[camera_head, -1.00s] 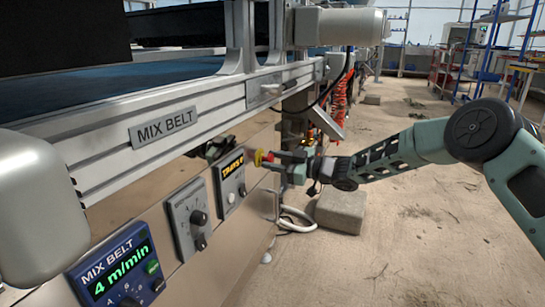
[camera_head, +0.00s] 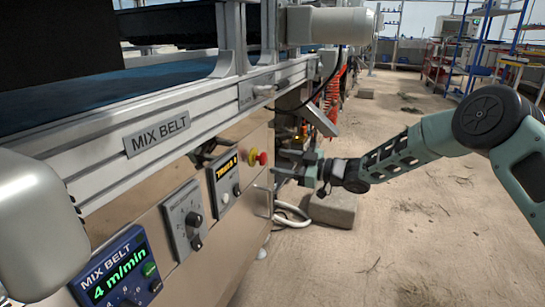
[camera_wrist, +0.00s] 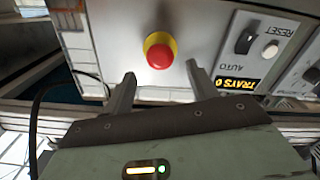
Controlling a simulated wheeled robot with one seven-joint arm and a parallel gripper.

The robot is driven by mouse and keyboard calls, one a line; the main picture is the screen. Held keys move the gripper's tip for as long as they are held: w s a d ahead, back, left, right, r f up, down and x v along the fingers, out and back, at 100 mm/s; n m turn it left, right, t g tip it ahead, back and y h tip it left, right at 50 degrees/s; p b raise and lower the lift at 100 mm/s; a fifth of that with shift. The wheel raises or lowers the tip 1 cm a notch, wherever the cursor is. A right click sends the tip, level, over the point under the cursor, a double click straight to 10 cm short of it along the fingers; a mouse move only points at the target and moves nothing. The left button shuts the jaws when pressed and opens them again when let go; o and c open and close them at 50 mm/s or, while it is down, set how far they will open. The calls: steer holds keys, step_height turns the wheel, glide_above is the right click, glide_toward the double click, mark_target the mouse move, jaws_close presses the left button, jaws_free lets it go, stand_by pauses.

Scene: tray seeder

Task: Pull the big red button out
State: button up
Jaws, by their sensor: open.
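The big red button (camera_head: 263,158), a round red cap on a yellow collar (camera_head: 252,154), sits on the front panel of the mix belt machine. In the wrist view the red cap (camera_wrist: 159,56) faces me, with its yellow collar (camera_wrist: 161,38) around it. My gripper (camera_head: 277,164) is just to the right of the button, apart from it. In the wrist view my gripper (camera_wrist: 161,72) is open and empty, with one finger on each side below the button. Whether the button is pressed in or out I cannot tell.
A TRAYS panel (camera_head: 225,184) with a knob and white reset button sits beside the red button. A knob box (camera_head: 184,218) and a blue MIX BELT display (camera_head: 118,270) are further left. A stone block (camera_head: 334,208) lies on the floor below my gripper. The floor to the right is mostly clear.

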steer(key=p+v, duration=0.4)
steer(key=v, duration=0.9)
steer(key=shift+r, duration=0.1)
steer(key=s+a+r+m+t+h+p, duration=0.1)
steer(key=s+a+r+m+h, duration=0.4)
steer(key=s+a+r+h, duration=0.3)
steer(key=s+d+r+m+g+h+p, duration=0.1)
steer(key=s+d+m+g+h, duration=0.25)
steer(key=s, duration=1.35)
steer(key=s+d+r+m+g+h+p, duration=0.1)
steer(key=s+d+g+h, duration=0.35)
steer(key=s, duration=1.35)
step_height(320, 180, up, 38)
steer(key=d+p, duration=0.1)
steer(key=p, duration=3.7)
steer(key=shift+s+d+t, duration=0.2)
steer(key=shift+s+t, duration=0.1)
steer(key=shift+t, duration=0.1)
